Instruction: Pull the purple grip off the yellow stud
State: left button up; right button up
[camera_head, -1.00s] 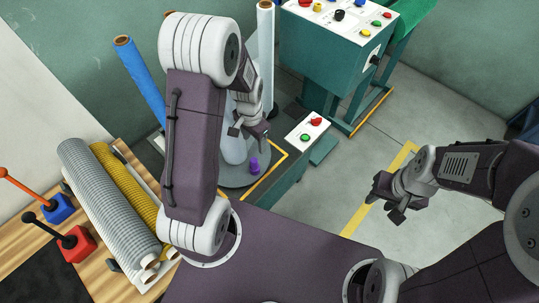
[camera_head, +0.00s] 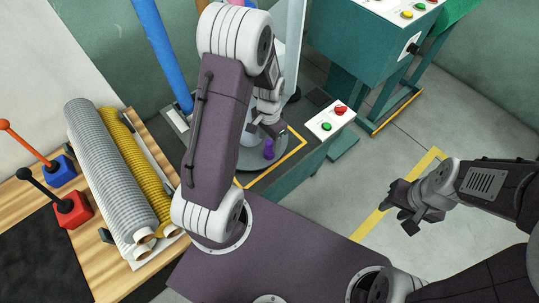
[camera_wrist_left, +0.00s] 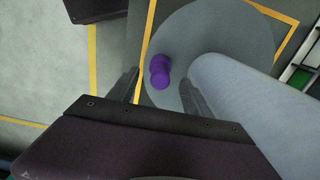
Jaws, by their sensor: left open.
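The purple grip (camera_head: 269,149) stands on a round grey plate (camera_head: 245,160) beside a pale roll. In the left wrist view the purple grip (camera_wrist_left: 159,72) appears between my two finger outlines, slightly beyond the fingertips. The yellow stud cannot be made out; the grip may cover it. My left gripper (camera_head: 267,129) is open and empty, just above the purple grip in the head view. Its fingers (camera_wrist_left: 160,85) spread either side of the grip in the wrist view, apart from it. My right gripper (camera_head: 400,208) hangs over the floor at right, its fingers looking spread and empty.
A pale roll (camera_wrist_left: 235,105) stands close to the grip. A small panel with red and green buttons (camera_head: 331,119) is right of the plate. A blue roll (camera_head: 160,50) stands behind. Grey and yellow netting rolls (camera_head: 110,180) lie on the wooden table at left.

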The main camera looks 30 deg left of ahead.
aim_at(269, 149)
pick_arm(q)
notch_tip(269, 149, down, 3)
jog(key=shift+b, duration=0.55)
jog(key=shift+r, duration=0.1)
grip_shut()
dwell(1.3)
